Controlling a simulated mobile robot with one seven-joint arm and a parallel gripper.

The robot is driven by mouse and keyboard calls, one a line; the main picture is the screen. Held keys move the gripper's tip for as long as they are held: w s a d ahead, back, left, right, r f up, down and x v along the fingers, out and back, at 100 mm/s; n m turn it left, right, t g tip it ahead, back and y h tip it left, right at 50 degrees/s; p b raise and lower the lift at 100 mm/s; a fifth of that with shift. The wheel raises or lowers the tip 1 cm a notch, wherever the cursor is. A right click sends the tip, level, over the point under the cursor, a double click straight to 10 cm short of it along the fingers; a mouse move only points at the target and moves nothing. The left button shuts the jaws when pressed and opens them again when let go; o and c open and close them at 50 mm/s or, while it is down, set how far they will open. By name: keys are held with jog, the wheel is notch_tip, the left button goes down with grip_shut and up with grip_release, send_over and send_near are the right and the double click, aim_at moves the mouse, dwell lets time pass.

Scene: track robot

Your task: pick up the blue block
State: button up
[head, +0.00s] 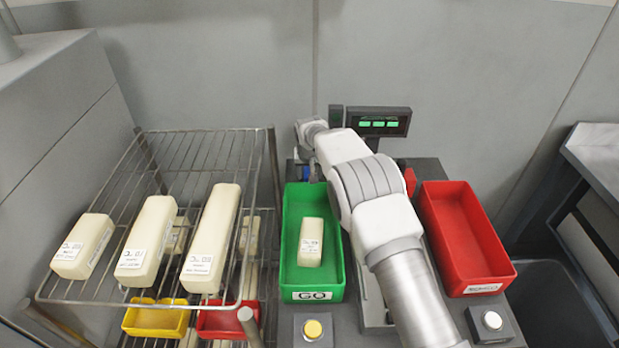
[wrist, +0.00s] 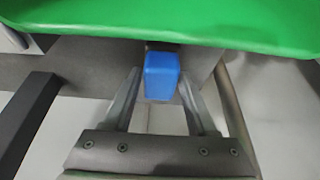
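The blue block (wrist: 162,75) shows in the wrist view just below the edge of a green bin, between the tips of my gripper's two fingers (wrist: 160,82). The fingers stand apart, one on each side of the block, with a thin gap showing at the left; the right finger is very close to it. In the head view only a small blue patch (head: 306,172) shows beside the end of my arm, behind the green bin. My fingertips are mostly hidden there.
The green bin (head: 337,277) holds a cream block (head: 310,242) and lies close to my gripper. A red bin (head: 450,240) stands right of my arm. A wire rack (head: 150,165) with several cream blocks is at left. A small display (head: 378,121) stands behind.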

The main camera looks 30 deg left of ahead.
grip_shut()
jog(key=shift+r, duration=0.15)
notch_tip(320, 180, up, 10)
jog(key=shift+f, duration=0.15)
dwell(0.4)
jog(key=shift+c, duration=1.5)
grip_release()
jog(key=c, duration=0.5)
